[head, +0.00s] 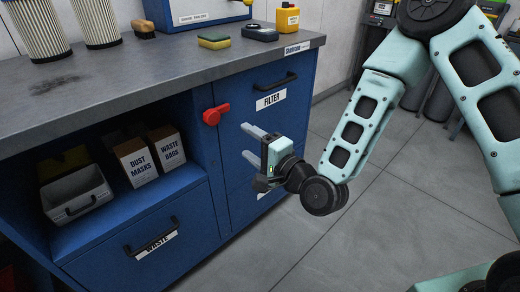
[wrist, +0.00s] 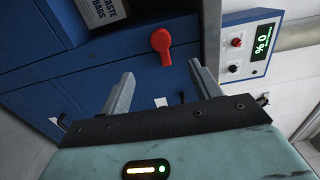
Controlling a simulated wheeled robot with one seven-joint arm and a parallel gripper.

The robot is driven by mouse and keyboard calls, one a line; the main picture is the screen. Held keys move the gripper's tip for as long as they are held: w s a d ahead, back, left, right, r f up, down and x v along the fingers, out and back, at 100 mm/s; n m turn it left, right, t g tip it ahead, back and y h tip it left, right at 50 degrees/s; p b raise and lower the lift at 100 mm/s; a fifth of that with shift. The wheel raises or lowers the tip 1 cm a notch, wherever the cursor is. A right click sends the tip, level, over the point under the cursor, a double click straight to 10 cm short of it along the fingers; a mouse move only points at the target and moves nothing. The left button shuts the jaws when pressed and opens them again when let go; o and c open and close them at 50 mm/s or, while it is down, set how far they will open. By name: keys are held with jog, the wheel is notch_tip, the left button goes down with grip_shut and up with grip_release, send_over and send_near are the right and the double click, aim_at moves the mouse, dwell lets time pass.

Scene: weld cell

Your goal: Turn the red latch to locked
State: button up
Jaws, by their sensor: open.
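The red latch (head: 215,114) is mounted on the blue cabinet front, left of the drawer labelled FILTER. Its handle lies roughly level in the head view, with one end on the cabinet's edge strip. In the wrist view the red latch (wrist: 161,45) is beyond the fingertips, a little above the gap between them. My gripper (head: 247,143) is in front of the cabinet, to the right of the latch and slightly lower in the head view. Its two fingers are apart and empty, and they show in the wrist view too (wrist: 161,76). The gripper does not touch the latch.
The blue cabinet (head: 240,200) has a grey worktop (head: 150,75) with filters, a sponge and a yellow box. The open shelf holds a grey bin (head: 75,197) and cardboard boxes (head: 148,157). The floor (head: 330,240) to the right is clear.

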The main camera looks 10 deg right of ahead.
jog(key=shift+v, duration=1.55)
jog(key=s+a+f+n+g+h, duration=0.25)
jog(key=s+n+g, duration=0.55)
jog(key=n, duration=0.4)
jog(key=s+d+r+n+g+h+p, duration=0.1)
jog(key=s+d+r+n+g+h, duration=0.3)
jog(key=s, duration=0.4)
jog(key=s+d+r+n+g+h, duration=0.3)
jog(key=s+d+r, duration=0.2)
jog(key=s, duration=0.4)
notch_tip(320, 180, up, 17)
jog(key=p, duration=1.7)
jog(key=shift+w+a+r+p, duration=0.15)
jog(key=shift+w+p, duration=0.1)
jog(key=shift+p, duration=0.1)
